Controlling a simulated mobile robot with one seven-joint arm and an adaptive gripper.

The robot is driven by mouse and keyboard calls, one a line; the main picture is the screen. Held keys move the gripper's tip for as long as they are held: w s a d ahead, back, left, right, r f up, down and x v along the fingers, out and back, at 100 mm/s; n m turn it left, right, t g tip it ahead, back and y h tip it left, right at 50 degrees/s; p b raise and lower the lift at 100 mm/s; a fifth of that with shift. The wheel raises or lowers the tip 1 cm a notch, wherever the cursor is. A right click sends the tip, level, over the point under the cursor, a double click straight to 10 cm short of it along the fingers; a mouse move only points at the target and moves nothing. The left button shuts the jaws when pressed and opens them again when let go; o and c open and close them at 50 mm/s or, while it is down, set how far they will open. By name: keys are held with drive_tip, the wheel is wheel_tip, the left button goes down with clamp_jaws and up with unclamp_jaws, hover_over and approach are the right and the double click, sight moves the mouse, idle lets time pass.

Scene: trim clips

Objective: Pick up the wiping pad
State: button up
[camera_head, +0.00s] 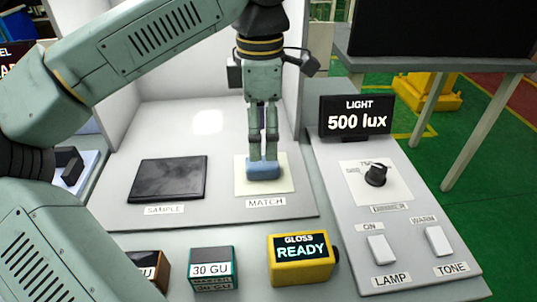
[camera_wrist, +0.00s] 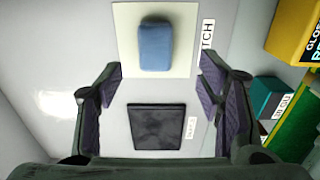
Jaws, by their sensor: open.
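The wiping pad, a small blue rounded block (camera_head: 263,171), lies on the cream square marked MATCH (camera_head: 284,184). It also shows in the wrist view (camera_wrist: 155,46), at the top middle, on the pale square (camera_wrist: 125,50). My gripper (camera_head: 263,157) points down just over the pad in the head view. In the wrist view my gripper's open fingers (camera_wrist: 160,68) frame the view from left and right, with the pad lying between and beyond their tips. Nothing is held. Whether the fingertips touch the pad cannot be told.
A dark SAMPLE plate (camera_head: 168,179) lies left of the MATCH square. The yellow gloss meter (camera_head: 302,260) and the 30 GU block (camera_head: 214,268) stand in front. A lamp panel (camera_head: 415,230) and light display (camera_head: 356,117) are at right. White booth walls (camera_head: 120,65) rise behind.

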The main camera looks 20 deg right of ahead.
sight(262, 167)
drive_tip(key=shift+f, duration=0.95)
drive_tip(key=f, duration=0.1)
drive_tip(key=f+p, duration=0.1)
drive_tip(key=f, duration=0.3)
drive_tip(key=shift+w+d+p, duration=0.15)
drive_tip(key=shift+w+p, duration=0.15)
drive_tip(key=shift+p, duration=0.05)
drive_tip(key=shift+c, duration=0.2)
drive_tip(key=c, duration=1)
